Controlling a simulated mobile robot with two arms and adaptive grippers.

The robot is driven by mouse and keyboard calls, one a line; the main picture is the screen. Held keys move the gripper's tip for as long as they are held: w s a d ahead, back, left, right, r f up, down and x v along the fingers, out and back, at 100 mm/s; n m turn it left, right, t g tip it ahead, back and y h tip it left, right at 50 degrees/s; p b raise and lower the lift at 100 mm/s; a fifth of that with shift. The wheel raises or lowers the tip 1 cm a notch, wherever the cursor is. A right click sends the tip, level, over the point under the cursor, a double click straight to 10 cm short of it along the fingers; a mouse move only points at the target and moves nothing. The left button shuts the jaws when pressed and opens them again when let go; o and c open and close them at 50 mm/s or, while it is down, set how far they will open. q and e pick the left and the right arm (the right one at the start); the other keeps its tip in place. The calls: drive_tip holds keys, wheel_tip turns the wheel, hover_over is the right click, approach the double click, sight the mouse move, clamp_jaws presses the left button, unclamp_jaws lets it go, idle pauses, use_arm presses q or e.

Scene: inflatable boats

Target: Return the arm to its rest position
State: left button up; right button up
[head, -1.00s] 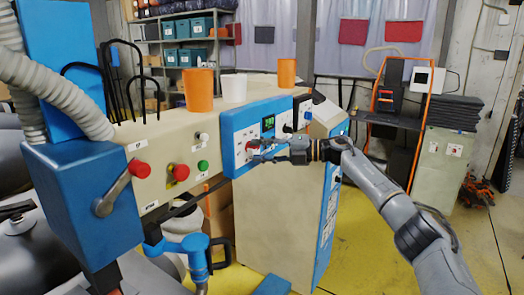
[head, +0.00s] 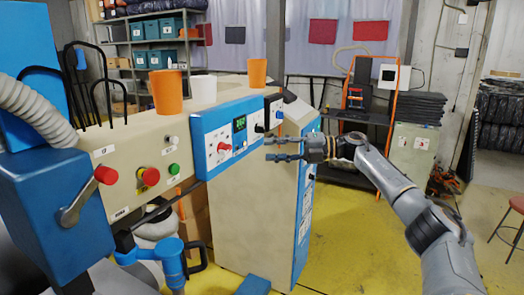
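My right arm comes in from the lower right, and its dark gripper (head: 268,149) points left in front of the blue control panel (head: 207,122). The two fingers are apart with nothing between them. The gripper is clear of the red knob (head: 223,147) on the panel, with a visible gap in the picture. My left gripper is not in view.
The beige machine (head: 240,222) fills the middle, with orange cups (head: 166,92) and a white cup (head: 203,88) on top. A red stool (head: 517,204) stands at the far right. Yellow floor (head: 352,235) is open beside the machine.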

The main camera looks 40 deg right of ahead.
drive_tip(key=shift+s+d, duration=0.1)
idle(0.5)
